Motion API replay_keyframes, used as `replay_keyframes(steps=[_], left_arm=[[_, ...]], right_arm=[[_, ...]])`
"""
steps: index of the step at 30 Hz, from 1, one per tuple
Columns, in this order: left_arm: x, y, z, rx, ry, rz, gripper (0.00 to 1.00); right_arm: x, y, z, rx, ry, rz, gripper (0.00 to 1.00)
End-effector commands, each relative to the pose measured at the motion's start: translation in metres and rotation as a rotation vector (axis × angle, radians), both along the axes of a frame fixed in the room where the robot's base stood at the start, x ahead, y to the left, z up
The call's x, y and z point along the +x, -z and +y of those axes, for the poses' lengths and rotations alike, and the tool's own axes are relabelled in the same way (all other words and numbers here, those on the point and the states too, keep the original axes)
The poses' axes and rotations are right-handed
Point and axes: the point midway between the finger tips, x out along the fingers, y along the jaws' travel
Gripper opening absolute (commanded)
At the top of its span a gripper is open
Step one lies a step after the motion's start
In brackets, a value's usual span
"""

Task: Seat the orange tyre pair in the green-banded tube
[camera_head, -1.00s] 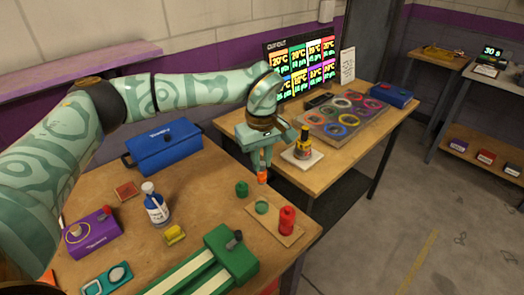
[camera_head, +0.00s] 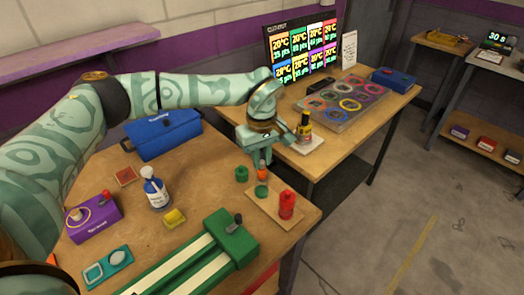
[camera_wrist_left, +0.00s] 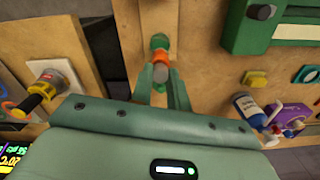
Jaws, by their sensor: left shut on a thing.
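My left gripper (camera_head: 262,163) is shut on the orange tyre pair (camera_head: 262,169), a small orange piece hanging upright between the fingertips. In the left wrist view the left gripper (camera_wrist_left: 161,78) has the orange pair (camera_wrist_left: 162,62) at its tips. Just below the pair in the head view is a short green cylinder (camera_head: 262,191) on a tan board (camera_head: 270,206), seemingly the green-banded tube. The pair appears above it, close; whether they touch is unclear. In the wrist view a green top (camera_wrist_left: 158,41) shows just beyond the pair. My right gripper is out of view.
A red cylinder (camera_head: 287,204) stands on the same board. A green piece (camera_head: 241,174) stands left of it. A green slotted track (camera_head: 235,246) lies in front.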

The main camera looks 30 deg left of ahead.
Motion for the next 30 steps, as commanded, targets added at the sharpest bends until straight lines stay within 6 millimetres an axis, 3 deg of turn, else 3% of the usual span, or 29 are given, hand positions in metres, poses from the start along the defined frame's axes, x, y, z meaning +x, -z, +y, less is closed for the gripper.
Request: replay_keyframes(steps=[6, 30], left_arm=[[0.0002, 0.0078, -0.0001, -0.001, 0.0, -0.001, 0.0], [-0.0004, 0.0061, 0.0, -0.001, -0.001, -0.001, 0.0]], right_arm=[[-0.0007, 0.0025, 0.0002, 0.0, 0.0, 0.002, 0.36], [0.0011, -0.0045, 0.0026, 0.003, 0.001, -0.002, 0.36]])
